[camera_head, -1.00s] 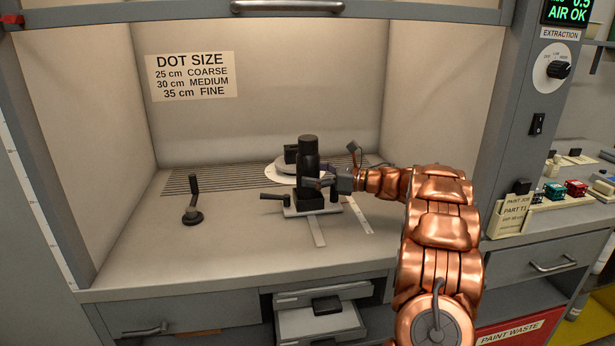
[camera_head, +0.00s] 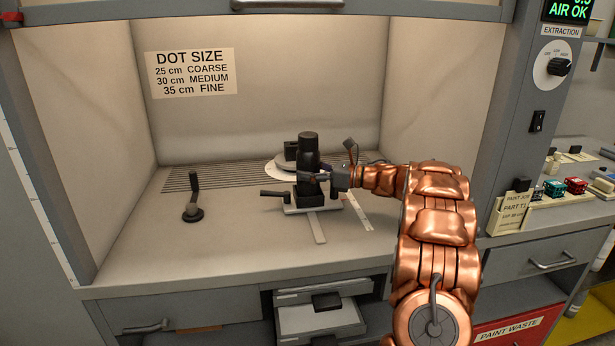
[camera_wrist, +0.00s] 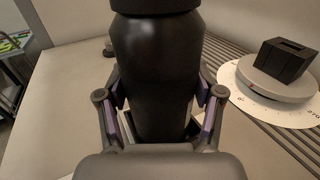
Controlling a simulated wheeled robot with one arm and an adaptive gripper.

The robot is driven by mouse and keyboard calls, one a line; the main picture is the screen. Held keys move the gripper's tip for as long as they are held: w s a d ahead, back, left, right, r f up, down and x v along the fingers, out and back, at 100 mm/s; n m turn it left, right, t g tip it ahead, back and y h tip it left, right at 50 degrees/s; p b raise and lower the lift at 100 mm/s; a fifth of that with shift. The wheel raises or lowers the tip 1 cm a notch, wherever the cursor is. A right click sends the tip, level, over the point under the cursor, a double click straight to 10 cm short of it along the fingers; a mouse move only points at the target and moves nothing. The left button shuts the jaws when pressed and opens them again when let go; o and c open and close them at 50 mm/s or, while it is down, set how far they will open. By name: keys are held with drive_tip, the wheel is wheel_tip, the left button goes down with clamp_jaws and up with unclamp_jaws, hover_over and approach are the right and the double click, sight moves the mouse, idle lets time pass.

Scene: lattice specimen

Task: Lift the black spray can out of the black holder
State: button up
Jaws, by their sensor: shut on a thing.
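The black spray can (camera_head: 308,150) stands upright at the middle of the booth floor, its lower end at the black holder (camera_head: 307,200) on a pale base plate. In the wrist view the can (camera_wrist: 157,75) fills the middle, upright between the fingers. My gripper (camera_head: 318,177) comes in from the right and is shut on the can's body; in the wrist view its fingers (camera_wrist: 160,100) press on both sides. The can's bottom is hidden, so I cannot tell whether it is clear of the holder.
A round turntable with a black block (camera_wrist: 287,62) and white dial stands behind the can. A black-handled stand (camera_head: 193,200) is to the left. A small lever (camera_head: 275,194) sticks out left of the holder. The booth floor at front left is free.

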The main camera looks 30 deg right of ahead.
sight(308, 134)
drive_tip(key=c, duration=0.3)
drive_tip(key=shift+r, duration=0.15)
wheel_tip(308, 134, up, 10)
drive_tip(key=shift+f+b, duration=0.1)
drive_tip(key=shift+b, duration=0.4)
